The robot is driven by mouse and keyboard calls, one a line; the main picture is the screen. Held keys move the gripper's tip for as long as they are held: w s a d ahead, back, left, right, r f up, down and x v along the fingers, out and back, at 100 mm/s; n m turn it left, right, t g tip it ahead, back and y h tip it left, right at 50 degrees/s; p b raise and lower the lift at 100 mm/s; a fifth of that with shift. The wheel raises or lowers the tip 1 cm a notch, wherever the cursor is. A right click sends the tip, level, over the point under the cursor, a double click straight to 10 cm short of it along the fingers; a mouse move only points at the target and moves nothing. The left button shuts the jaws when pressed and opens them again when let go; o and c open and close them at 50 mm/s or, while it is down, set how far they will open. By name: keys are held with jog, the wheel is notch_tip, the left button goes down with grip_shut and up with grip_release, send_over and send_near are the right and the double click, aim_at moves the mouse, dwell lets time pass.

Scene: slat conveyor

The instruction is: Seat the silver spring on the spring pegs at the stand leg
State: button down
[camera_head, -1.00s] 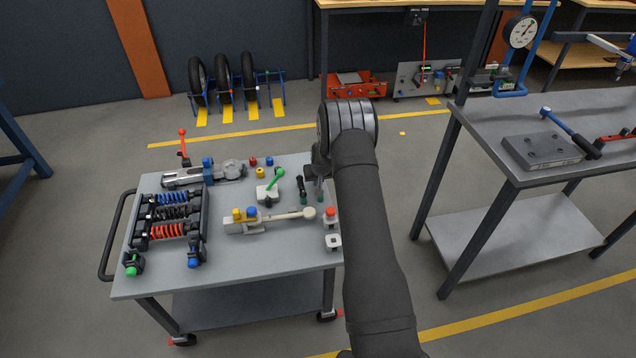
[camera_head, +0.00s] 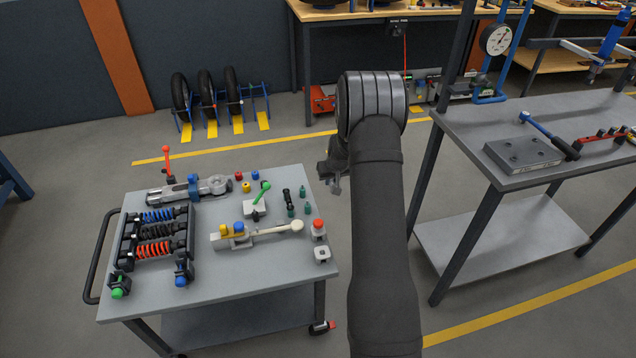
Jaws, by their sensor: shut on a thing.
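My gripper (camera_head: 334,172) is beside the upper right corner of the cart top, partly hidden behind my own arm. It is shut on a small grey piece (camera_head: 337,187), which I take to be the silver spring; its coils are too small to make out. I cannot make out the spring pegs.
The grey cart top (camera_head: 250,272) also holds a rack of blue, black and red springs (camera_head: 157,232), a grey clamp (camera_head: 190,189), a green-handled block (camera_head: 256,205), and a red-topped post (camera_head: 319,229). A table (camera_head: 460,125) stands to the right, with open floor between.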

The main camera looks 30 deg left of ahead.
jog(key=shift+d+r, duration=0.3)
jog(key=shift+d, duration=0.1)
jog(key=shift+s+a, duration=0.2)
jog(key=shift+s, duration=0.05)
jog(key=s+a+f+g+y, duration=0.1)
jog(key=s+a+f, duration=0.1)
jog(key=s+a, duration=1.7)
jog(key=shift+s+d+f, duration=0.2)
jog(key=shift+f, duration=1.2)
jog(key=shift+s+d+f, duration=0.15)
jog(key=shift+d+f, duration=0.05)
jog(key=shift+f, duration=1.15)
jog(key=shift+s+d+f, duration=0.2)
jog(key=shift+f, duration=1.2)
jog(key=c, duration=1.2)
grip_release()
jog(key=shift+c, duration=0.2)
